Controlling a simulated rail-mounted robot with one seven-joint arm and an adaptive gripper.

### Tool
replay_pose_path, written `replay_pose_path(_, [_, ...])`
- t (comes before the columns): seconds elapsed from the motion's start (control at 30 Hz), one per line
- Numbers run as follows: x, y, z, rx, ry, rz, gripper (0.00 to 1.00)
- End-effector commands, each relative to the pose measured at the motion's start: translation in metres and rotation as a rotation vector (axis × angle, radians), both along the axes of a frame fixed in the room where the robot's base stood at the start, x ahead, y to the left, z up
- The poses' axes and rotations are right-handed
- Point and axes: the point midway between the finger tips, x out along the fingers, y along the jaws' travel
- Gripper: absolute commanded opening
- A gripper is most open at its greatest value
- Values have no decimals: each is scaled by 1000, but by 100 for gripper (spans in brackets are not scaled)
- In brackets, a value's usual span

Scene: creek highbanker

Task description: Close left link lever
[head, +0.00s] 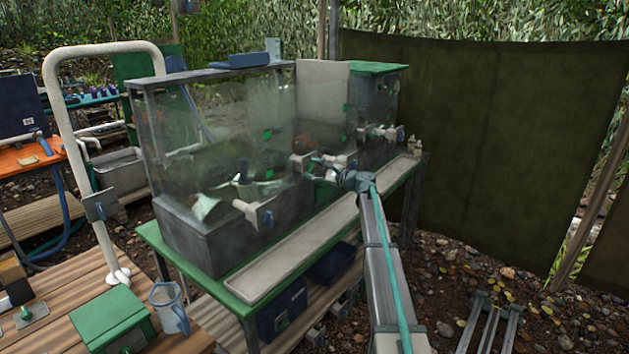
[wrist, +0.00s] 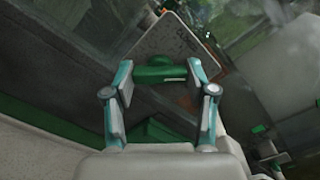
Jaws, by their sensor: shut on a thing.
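A green lever (wrist: 160,75) sits in front of a tilted grey plate (wrist: 178,42) with small print in the wrist view. My gripper (wrist: 161,76) has its two teal-and-grey fingers on either side of this lever and is shut on it. In the head view my gripper (head: 318,168) is at the front of the clear-walled tank (head: 225,125), beside the middle grey valve fitting (head: 342,160). The lever between the fingers is too small to make out there. I cannot tell from the print which lever it is.
Another grey fitting (head: 253,212) sticks out at the tank's left, and one more (head: 385,132) at the right. A pale ledge (head: 290,258) runs along the green-edged table. A white pipe frame (head: 62,110) stands left; a dark green screen (head: 460,150) hangs at right.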

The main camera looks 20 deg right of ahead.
Motion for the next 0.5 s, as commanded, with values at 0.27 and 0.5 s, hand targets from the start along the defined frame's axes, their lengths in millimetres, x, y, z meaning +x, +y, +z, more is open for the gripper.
replay_pose_path(0.27, [0, 0, -7, -210, -158, 0, 21])
replay_pose_path(0.5, [0, 0, -6, -383, -289, 0, 21])
